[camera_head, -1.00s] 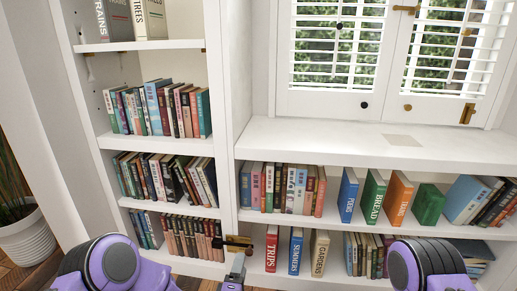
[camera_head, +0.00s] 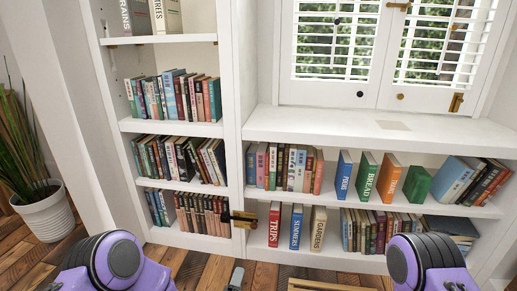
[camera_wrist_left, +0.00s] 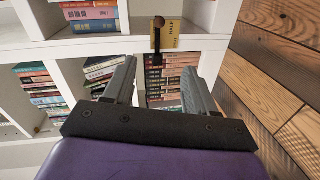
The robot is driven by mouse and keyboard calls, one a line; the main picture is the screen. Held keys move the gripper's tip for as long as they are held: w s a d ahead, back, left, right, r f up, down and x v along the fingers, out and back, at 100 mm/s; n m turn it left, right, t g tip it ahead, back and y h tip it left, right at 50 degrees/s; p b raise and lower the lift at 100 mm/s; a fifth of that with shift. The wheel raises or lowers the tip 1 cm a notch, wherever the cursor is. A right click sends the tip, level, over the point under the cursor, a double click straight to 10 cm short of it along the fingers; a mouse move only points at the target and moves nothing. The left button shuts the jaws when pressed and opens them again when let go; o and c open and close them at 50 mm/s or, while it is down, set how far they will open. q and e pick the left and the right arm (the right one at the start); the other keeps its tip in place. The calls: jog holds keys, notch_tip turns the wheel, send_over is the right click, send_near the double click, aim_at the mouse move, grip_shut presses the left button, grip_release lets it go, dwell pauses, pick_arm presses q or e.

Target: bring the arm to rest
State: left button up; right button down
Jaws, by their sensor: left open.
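My left gripper (camera_head: 236,278) shows only as a small grey tip at the bottom edge of the head view, above the plank floor and in front of the bookcase. In the left wrist view, my left gripper (camera_wrist_left: 160,65) has its two grey fingers spread apart with nothing between them. The fingers point toward the bookcase shelves. My right gripper is out of view; only purple and black parts of my arms show at the bottom corners of the head view.
A white bookcase (camera_head: 235,150) full of books stands ahead, with a dark and brass fitting (camera_head: 239,218) on its upright. A potted plant (camera_head: 45,210) stands at left. A light wooden edge (camera_head: 330,286) shows at the bottom. Plank floor (camera_head: 190,265) lies bare between.

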pick_arm(q)
jog(key=s+a+f+m+g+y, duration=0.2)
jog(key=s+a+f+g, duration=0.2)
jog(key=s+a+f, duration=0.3)
jog(key=s+a+f+m+g+y, duration=0.1)
jog(key=s+a+f+m+g, duration=0.3)
jog(key=s, duration=0.5)
jog(key=s+a+m+g+y, duration=0.1)
jog(key=s+a+g+y, duration=0.25)
jog(key=s+a, duration=1.05)
jog(key=s+d+f+m+g+b, duration=0.1)
jog(key=s+d+f+g+b, duration=0.1)
jog(key=s+f+b, duration=0.3)
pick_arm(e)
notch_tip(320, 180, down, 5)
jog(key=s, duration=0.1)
pick_arm(q)
notch_tip(320, 180, up, 38)
jog(key=w+p, duration=0.2)
jog(key=p, duration=3.6)
jog(key=shift+a+n+t, duration=0.3)
jog(key=shift+t, duration=0.15)
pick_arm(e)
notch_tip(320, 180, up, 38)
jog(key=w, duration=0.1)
pick_arm(q)
jog(key=shift+w+f, duration=0.1)
jog(key=shift+f, duration=0.1)
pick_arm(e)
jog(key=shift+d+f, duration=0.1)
